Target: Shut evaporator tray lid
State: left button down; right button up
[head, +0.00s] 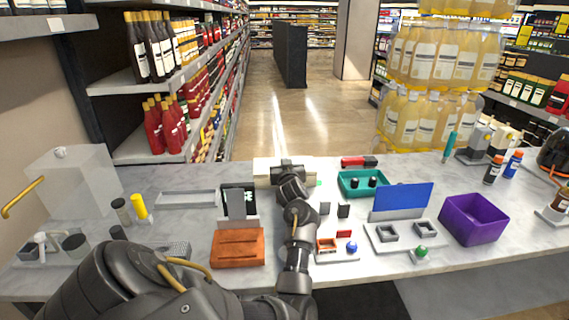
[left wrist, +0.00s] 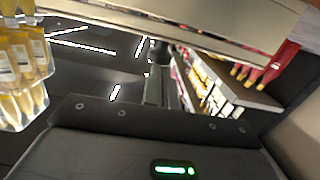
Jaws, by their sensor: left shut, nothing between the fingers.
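A cream box-like unit (head: 263,166), perhaps the evaporator tray with its lid, stands at the back middle of the counter. My arm and hand cover much of it in the head view. In the left wrist view a broad cream panel (left wrist: 190,22) crosses the top, close to the camera. I cannot tell how far the lid is open. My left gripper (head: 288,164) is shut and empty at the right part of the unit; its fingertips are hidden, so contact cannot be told. My right gripper is not in view.
An orange block (head: 237,248) and a dark upright panel (head: 239,201) stand left of my forearm. A teal tray (head: 349,190), a blue panel (head: 402,201) and a purple bin (head: 474,220) stand to the right. Bare counter (head: 175,225) shows at left.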

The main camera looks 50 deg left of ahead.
pick_arm(q)
jog(key=shift+s+d+f, duration=0.1)
jog(key=shift+d+f, duration=0.05)
jog(key=shift+f, duration=0.65)
jog(key=shift+d, duration=0.2)
jog(key=v, duration=0.3)
jog(key=r+v, duration=0.1)
jog(key=v, duration=0.2)
jog(key=shift+s+d+r, duration=0.2)
jog(key=shift+s+r, duration=0.05)
jog(key=shift+s, duration=0.1)
jog(key=shift+d+r, duration=0.1)
